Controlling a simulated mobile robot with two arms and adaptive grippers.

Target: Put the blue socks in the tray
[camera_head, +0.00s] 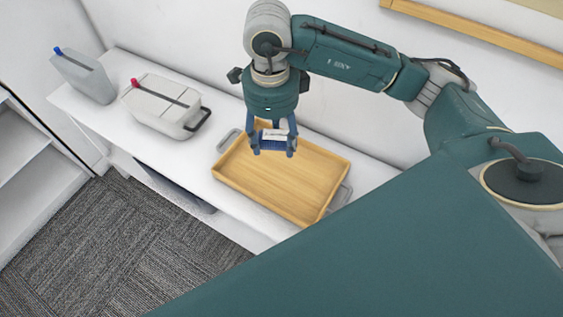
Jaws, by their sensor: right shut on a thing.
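My right gripper (273,146) hangs over the back left part of the wooden tray (300,184). It is shut on the blue socks (272,144), a small dark blue bundle with a white label. The bundle appears to be above the tray floor, but the exact height is hard to judge. The tray is a shallow tan box with grey handles at its ends, and the part of it that shows is empty. My left gripper is not in view.
The tray stands on a long white shelf (232,217) against the wall. A light grey container (165,107) with a dark handle and a grey bottle-like container (84,77) stand to its left. A wooden-edged frame (480,35) is at the upper right.

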